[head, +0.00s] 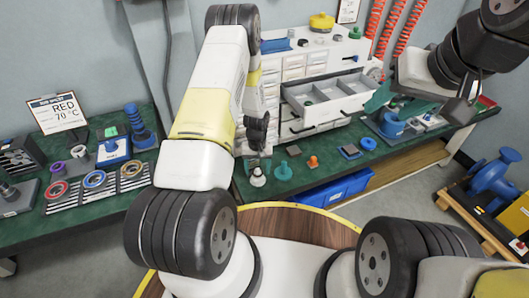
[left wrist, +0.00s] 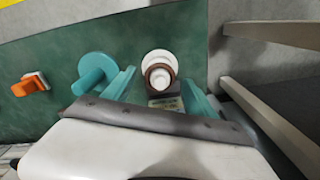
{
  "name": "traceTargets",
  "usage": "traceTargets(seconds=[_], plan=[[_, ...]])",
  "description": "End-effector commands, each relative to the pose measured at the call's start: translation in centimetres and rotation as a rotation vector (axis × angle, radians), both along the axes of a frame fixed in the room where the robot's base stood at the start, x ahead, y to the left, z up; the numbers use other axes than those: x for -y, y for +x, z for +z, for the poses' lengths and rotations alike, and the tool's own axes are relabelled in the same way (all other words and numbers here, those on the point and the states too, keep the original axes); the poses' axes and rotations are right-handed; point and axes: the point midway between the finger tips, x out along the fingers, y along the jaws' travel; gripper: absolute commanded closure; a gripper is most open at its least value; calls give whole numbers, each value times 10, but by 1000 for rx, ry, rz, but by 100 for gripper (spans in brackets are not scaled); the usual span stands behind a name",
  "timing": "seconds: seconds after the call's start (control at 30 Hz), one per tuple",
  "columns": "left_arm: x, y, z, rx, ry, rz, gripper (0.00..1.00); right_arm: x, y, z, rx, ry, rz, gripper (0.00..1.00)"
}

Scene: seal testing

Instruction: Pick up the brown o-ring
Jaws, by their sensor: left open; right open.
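The brown o-ring (left wrist: 158,75) sits around a white stepped cone (left wrist: 159,58) on the green bench in the left wrist view. In the head view the cone (head: 258,178) stands near the bench's front edge, and the ring on it is too small to make out clearly. My left gripper (head: 258,158) is above the cone. In the left wrist view its teal fingers (left wrist: 158,92) are open, one on each side of the cone, with nothing gripped. My right gripper (head: 382,95) is open at the right, partly hidden by its arm, above the blue vise.
A teal flanged part (head: 283,171) and an orange part (head: 313,162) stand right of the cone. Behind are white drawers, one pulled open (head: 330,97). A blue bin (head: 335,188) is below the bench edge.

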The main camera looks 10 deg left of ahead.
Motion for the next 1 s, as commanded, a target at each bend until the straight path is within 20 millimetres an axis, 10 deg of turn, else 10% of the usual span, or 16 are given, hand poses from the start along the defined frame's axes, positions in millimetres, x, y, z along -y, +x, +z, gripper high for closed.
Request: traceTargets(seconds=[0.87, 1.0], plan=[[0, 0, -5, 0, 0, 0, 34, 0, 0, 0, 0, 0, 0, 48], [0, 0, -5, 0, 0, 0, 62, 0, 0, 0, 0, 0, 0, 48]])
